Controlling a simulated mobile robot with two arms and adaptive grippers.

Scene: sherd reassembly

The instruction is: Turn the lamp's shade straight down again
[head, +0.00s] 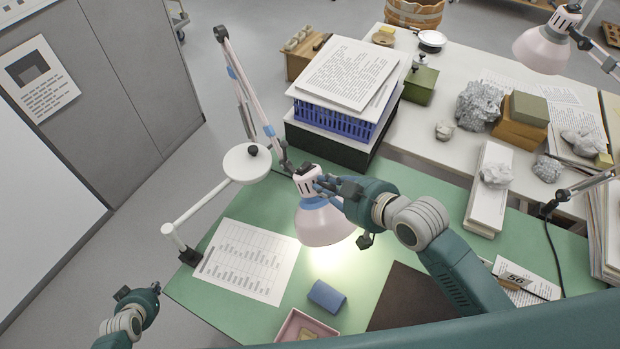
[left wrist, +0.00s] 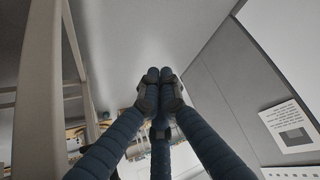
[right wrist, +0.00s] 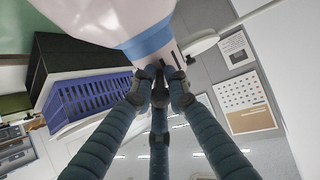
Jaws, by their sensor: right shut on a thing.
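The lamp's pale pink shade (head: 323,224), with a blue band near its neck, hangs over the green mat in the head view. Its mouth faces mostly downward, and a bright patch lies on the mat beneath it. My right gripper (head: 330,187) is shut on the lamp head at the neck above the shade. The right wrist view shows its fingers (right wrist: 160,80) meeting at the neck, with the shade (right wrist: 110,18) beyond. The jointed lamp arm (head: 243,95) rises to the upper left. My left gripper (head: 138,292) is off the table at lower left; its fingertips (left wrist: 160,77) are together and empty.
A white round magnifier (head: 247,163) on an arm stands left of the lamp. Behind is a blue crate (head: 335,122) topped with papers. A printed sheet (head: 248,262), a blue block (head: 326,296) and a pink tray (head: 292,327) lie nearby. Another lamp (head: 543,48) is at upper right.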

